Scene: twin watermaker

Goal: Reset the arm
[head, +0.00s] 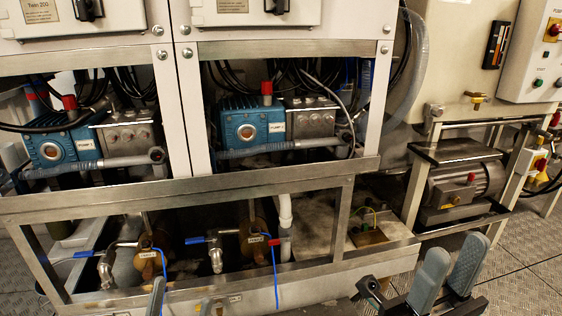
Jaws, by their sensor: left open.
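My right gripper (458,246) is at the bottom right. Its two grey fingers point up and stand apart with nothing between them. It is in front of the floor and the lower right end of the machine frame. My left gripper (180,298) shows only in part at the bottom edge, left of the middle, in front of the frame's lower beam. One grey fingertip is clear; the rest is mostly cut off by the picture edge. No object shows in it.
The steel machine frame (250,182) fills the left and middle. It holds two blue pumps (252,128) with red caps, and valves with blue handles (200,239) below. A grey motor (462,193) stands on the right. The patterned metal floor (525,262) is clear at the lower right.

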